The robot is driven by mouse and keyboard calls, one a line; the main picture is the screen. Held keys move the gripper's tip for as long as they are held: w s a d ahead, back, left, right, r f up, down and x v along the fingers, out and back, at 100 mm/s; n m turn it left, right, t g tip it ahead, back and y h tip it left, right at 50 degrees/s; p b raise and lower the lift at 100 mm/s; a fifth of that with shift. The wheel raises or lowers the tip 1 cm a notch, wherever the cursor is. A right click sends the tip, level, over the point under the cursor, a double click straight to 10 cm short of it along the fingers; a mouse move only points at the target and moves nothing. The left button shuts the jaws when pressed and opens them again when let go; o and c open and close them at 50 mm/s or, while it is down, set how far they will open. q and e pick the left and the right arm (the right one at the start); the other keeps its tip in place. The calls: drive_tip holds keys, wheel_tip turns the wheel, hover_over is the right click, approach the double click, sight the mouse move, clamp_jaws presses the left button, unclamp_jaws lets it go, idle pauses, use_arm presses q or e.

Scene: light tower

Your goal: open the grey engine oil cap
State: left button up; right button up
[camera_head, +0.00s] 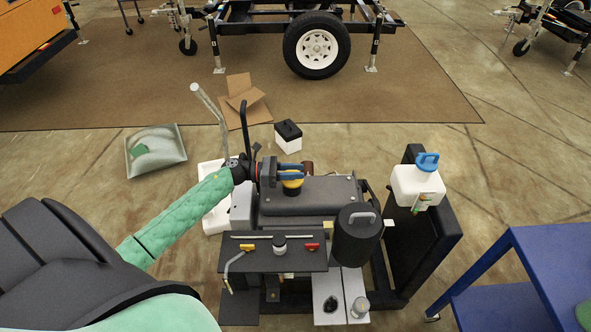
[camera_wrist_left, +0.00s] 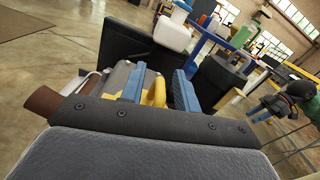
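A small grey knob-like cap (camera_head: 360,307) sits on a pale plate at the front of the engine unit (camera_head: 310,195), beside a black cap (camera_head: 330,304); I cannot tell for sure that it is the oil cap. My left gripper (camera_head: 302,172) is at the back left of the unit, far from that grey cap. It is open, its blue fingers apart. A yellow cap (camera_head: 292,187) is just below the fingers; its yellow handle (camera_wrist_left: 156,92) shows between the fingers (camera_wrist_left: 160,88) in the left wrist view.
A black canister (camera_head: 356,236) stands at the unit's front right. A white tank with a blue cap (camera_head: 417,183) is on the right. A dark panel (camera_head: 270,260) with small levers is in front. A blue table (camera_head: 530,270) stands at the lower right.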

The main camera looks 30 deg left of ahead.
use_arm(q)
drive_tip(key=shift+w+d, duration=0.1)
drive_tip(key=shift+d, duration=0.05)
clamp_jaws()
